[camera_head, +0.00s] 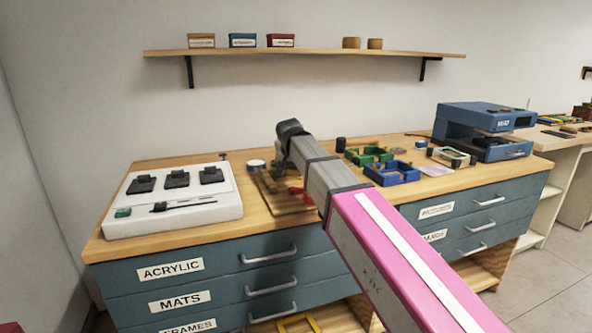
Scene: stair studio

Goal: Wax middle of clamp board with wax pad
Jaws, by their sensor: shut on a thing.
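The clamp board (266,188), a brown wooden board with a red part (297,191) near its right side, lies on the bench left of centre. My arm crosses in front of it and hides much of its right side. My gripper (283,166) points down over the board from the dark wrist joint. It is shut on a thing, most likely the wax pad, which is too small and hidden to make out. I cannot tell whether the pad touches the board.
A round tin (256,164) is behind the board. Green (362,156) and blue (392,178) frames lie right of my arm. A blue heat press (470,122) stands far right. A shelf (330,54) hangs above.

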